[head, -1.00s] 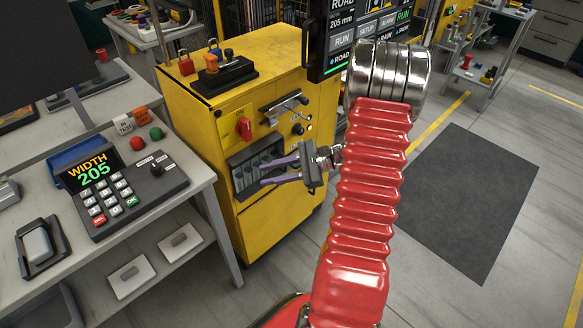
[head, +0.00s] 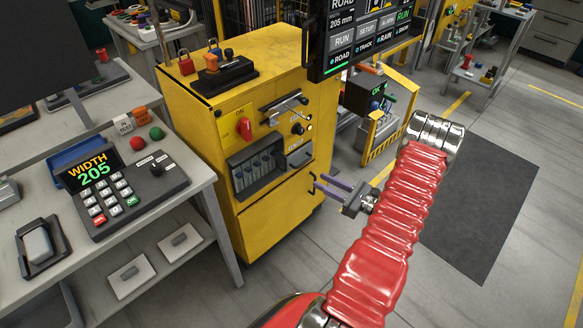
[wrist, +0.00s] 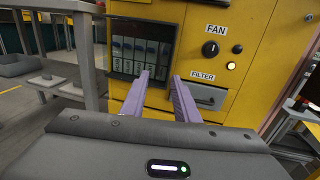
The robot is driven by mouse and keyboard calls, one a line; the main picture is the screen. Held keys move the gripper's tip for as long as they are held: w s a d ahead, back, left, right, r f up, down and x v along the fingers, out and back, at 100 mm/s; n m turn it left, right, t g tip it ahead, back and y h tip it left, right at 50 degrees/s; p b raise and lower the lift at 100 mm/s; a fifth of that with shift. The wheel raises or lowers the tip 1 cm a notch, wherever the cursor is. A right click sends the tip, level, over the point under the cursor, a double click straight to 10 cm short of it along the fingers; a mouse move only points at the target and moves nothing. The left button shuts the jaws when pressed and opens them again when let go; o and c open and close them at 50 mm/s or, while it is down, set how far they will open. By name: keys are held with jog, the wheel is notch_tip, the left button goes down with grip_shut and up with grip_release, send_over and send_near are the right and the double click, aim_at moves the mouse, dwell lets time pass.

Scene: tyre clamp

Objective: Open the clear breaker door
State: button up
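The breaker box with its clear door (head: 257,165) is set in the front of the yellow cabinet (head: 275,222). Several breakers show behind the pane, which looks shut. The box also shows in the wrist view (wrist: 140,48), at upper left of centre, with a dark frame. My gripper (head: 319,183) is to the right of the box and lower, near the cabinet's right edge. In the wrist view my gripper (wrist: 160,75) has two purple fingers apart with nothing between them. The left fingertip overlaps the box's lower edge in the picture; contact cannot be told.
A FILTER drawer handle (wrist: 206,97) and a FAN knob (wrist: 210,49) are right of the box. A red switch (head: 245,128) sits above it. A grey table with a keypad (head: 110,190) stands at left. Open floor with a dark mat (head: 480,215) lies at right.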

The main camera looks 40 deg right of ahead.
jog(key=x, duration=1.4)
jog(key=shift+s, duration=0.1)
jog(key=shift+c, duration=0.3)
grip_shut()
